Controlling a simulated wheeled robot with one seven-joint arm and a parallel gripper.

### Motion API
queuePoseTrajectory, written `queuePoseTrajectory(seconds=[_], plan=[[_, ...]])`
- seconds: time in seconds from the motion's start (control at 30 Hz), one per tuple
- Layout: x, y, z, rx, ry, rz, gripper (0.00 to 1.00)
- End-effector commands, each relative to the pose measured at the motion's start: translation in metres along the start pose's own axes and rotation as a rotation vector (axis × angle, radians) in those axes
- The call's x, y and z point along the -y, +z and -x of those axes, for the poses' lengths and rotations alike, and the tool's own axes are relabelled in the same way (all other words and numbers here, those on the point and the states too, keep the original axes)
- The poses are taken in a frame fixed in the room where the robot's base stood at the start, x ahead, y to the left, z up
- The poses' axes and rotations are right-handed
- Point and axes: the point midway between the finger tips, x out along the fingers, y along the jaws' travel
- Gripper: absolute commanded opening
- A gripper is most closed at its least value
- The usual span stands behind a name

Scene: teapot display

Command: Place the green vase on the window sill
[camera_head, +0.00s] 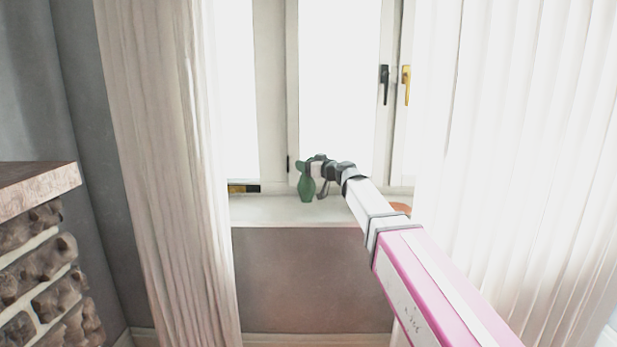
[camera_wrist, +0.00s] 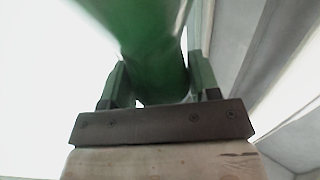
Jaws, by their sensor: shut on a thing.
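The green vase (camera_head: 307,187) is upright at the window sill (camera_head: 262,211) in the head view, near the sill's middle. Its base appears at or just above the sill surface; I cannot tell if it touches. My gripper (camera_head: 312,170) is at the vase's upper part, shut on it, with my arm reaching in from the lower right. In the wrist view the vase (camera_wrist: 150,45) fills the top middle, between the two fingers of my gripper (camera_wrist: 160,85). Part of the vase's neck is hidden by the gripper in the head view.
A brown-orange object (camera_head: 401,208) sits on the sill right of my arm, partly hidden. Pale curtains hang at left (camera_head: 165,180) and right (camera_head: 520,130). The window behind has a black handle (camera_head: 384,84) and a gold handle (camera_head: 406,84).

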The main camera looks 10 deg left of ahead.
Motion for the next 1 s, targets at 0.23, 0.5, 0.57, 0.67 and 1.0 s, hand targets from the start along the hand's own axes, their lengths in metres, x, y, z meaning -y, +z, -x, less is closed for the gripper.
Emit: queuePoseTrajectory(seconds=[0.23, 0.5, 0.57, 0.67, 1.0], plan=[[-0.005, 0.013, 0.000, 0.000, 0.000, -0.002, 0.07], [-0.004, 0.043, 0.000, 0.000, 0.000, -0.001, 0.07], [-0.004, 0.043, -0.001, -0.001, 0.000, -0.001, 0.07], [-0.004, 0.043, -0.001, -0.001, 0.000, -0.001, 0.07], [-0.004, 0.045, -0.001, 0.000, 0.000, -0.001, 0.82]])
